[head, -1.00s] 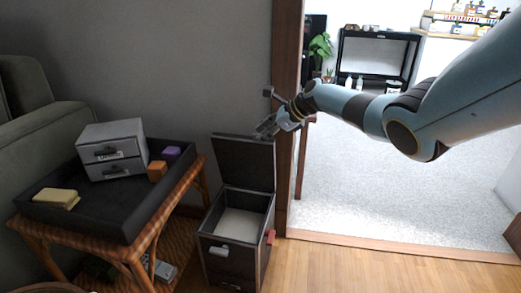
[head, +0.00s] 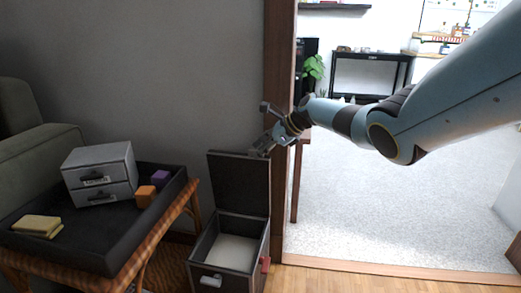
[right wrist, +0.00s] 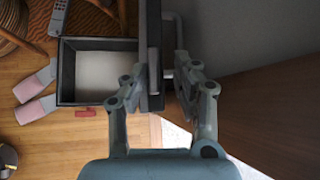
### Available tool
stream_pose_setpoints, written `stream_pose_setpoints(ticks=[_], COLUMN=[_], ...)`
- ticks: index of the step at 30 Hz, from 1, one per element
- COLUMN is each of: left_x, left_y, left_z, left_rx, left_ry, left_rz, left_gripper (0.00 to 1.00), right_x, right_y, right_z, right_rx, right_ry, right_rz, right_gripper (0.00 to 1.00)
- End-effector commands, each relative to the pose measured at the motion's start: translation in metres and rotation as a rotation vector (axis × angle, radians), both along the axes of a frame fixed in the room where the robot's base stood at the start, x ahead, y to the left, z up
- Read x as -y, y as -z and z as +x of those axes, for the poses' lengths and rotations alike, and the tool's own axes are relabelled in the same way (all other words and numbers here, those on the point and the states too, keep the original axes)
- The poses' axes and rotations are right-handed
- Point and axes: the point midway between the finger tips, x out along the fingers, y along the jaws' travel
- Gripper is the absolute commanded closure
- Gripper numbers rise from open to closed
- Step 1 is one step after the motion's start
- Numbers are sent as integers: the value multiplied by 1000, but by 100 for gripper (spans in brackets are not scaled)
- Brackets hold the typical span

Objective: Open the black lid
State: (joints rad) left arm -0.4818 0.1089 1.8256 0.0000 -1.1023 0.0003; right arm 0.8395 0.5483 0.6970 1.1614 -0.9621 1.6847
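The black lid (head: 240,183) stands about upright at the back of a dark box (head: 198,255), so the box is open and its pale inside shows. My right gripper (head: 262,146) is at the lid's top right corner. In the right wrist view the lid (right wrist: 150,50) is seen edge-on between the fingers of my right gripper (right wrist: 158,88). The fingers are apart, with a gap on the right side of the lid. The left finger is close to the lid; whether it touches cannot be told. My left gripper is not in view.
A wicker table with a black tray (head: 100,240) stands left of the box, holding a grey drawer unit (head: 100,172), orange and purple blocks and a yellow item. A brown door post (head: 278,120) and grey wall are close behind the box. Open floor lies right.

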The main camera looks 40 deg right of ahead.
Motion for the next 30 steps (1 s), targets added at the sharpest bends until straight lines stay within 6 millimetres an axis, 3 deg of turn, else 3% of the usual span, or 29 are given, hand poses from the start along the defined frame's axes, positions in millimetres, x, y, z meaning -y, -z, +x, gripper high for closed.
stream_pose_setpoints(ticks=[14,30], left_x=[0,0], left_y=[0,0], left_z=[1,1], left_rx=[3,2], left_ry=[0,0], left_rz=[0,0], left_gripper=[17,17], right_x=[6,35], right_y=[-7,-76], right_z=[-9,-74], right_rx=[-1,-2], right_ry=[0,0], right_rz=[-4,-5], right_gripper=[65,65])
